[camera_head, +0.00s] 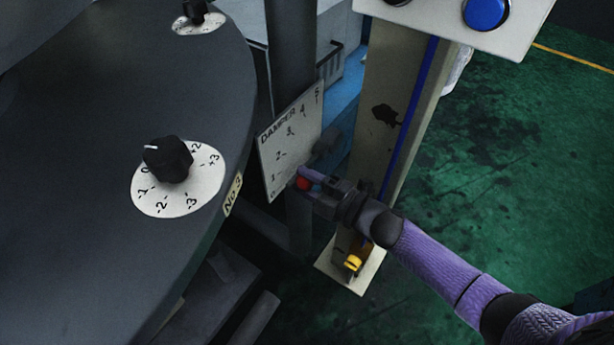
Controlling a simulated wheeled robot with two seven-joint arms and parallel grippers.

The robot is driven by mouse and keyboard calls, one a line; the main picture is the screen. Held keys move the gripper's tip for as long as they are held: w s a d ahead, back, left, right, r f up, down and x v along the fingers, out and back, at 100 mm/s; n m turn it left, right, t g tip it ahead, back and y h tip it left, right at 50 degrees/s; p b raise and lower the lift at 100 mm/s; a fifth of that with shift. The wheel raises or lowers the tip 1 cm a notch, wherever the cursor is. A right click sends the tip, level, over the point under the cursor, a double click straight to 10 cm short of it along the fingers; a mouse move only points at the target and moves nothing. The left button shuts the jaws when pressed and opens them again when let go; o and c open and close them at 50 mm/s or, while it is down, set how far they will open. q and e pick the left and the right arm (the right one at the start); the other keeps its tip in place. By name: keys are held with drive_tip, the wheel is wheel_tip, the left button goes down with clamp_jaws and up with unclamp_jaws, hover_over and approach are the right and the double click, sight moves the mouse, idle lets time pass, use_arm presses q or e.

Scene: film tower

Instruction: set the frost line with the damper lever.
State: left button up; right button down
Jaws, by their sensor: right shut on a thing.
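The damper scale plate (287,140) is a white panel marked DAMPER with numbers rising from 0 at the bottom to 5 at the top. It stands in front of a dark vertical post. My right gripper (312,184) is shut on the knob, reaching in from the lower right. The fingers hide part of the knob and most of the lever. My left gripper is not in view. No frost line shows in this view.
A large dark round housing fills the left, with a black dial knob (167,160) on a white scale and another dial (200,20) behind. A beige column (387,110) with a blue-button panel (455,18) stands right of the plate. Green floor (500,150) lies open at right.

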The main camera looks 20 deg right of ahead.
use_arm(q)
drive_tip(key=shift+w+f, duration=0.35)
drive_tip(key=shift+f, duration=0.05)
use_arm(e)
drive_tip(key=shift+f+n, duration=0.4)
drive_tip(key=shift+n, duration=0.1)
drive_tip(key=shift+c, duration=2.4)
unclamp_jaws()
drive_tip(key=shift+o, duration=0.9)
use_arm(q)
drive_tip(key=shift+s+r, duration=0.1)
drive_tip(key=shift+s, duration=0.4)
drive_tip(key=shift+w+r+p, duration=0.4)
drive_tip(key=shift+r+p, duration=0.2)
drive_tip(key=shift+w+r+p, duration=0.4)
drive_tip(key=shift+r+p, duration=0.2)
use_arm(e)
drive_tip(key=v, duration=1)
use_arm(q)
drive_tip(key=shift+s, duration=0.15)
